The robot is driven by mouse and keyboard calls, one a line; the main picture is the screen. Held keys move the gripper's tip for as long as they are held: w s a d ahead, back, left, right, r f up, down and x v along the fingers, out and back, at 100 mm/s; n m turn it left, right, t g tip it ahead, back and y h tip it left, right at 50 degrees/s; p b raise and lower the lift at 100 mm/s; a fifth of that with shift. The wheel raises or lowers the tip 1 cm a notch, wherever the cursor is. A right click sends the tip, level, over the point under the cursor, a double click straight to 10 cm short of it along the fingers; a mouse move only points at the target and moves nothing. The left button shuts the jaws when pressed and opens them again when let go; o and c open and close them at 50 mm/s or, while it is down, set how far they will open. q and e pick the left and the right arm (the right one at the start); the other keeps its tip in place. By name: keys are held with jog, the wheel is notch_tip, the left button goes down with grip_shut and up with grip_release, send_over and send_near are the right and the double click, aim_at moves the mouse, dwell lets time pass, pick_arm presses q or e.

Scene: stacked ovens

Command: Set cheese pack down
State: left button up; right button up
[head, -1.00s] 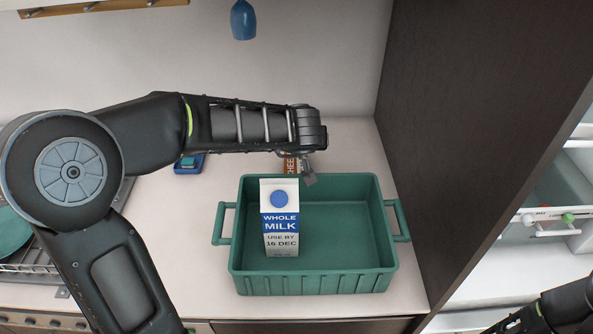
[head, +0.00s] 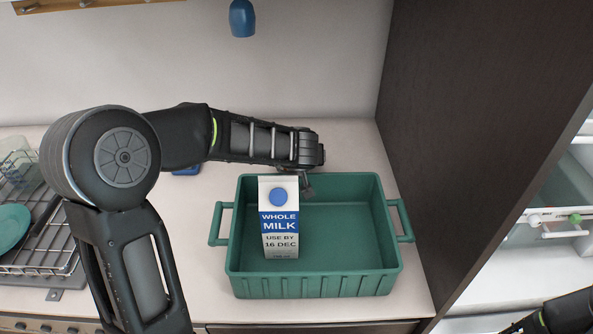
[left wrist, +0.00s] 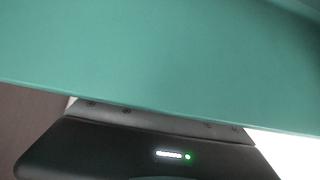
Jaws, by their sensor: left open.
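The cheese pack is not visible now in either view. My left gripper (head: 307,189) is at the rear rim of the green tray (head: 345,283), just behind and to the right of the milk carton; its fingers are mostly hidden by my wrist, and it is open. The white and blue milk carton (head: 280,222) stands upright in the left part of the tray. In the left wrist view a green surface (left wrist: 160,60), apparently the tray, fills most of the picture, and no pack shows. Part of my right arm shows at the bottom right corner; its jaws are unclear.
A dark tall panel (head: 450,130) rises right of the tray. A dish rack (head: 40,255) with a green plate (head: 12,226) is at the left. A small blue item (head: 186,171) lies behind my left arm. The tray's right half looks empty.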

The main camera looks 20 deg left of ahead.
pick_arm(q)
jog(key=x, duration=0.2)
jog(key=shift+w+a+f, duration=0.15)
jog(key=shift+w+f, duration=0.05)
jog(key=shift+f, duration=0.15)
jog(key=shift+r, duration=0.1)
jog(key=c, duration=1.9)
jog(key=shift+o, duration=0.2)
notch_tip(320, 180, up, 9)
jog(key=p, duration=0.3)
jog(key=shift+p, duration=0.3)
jog(key=shift+r, duration=0.5)
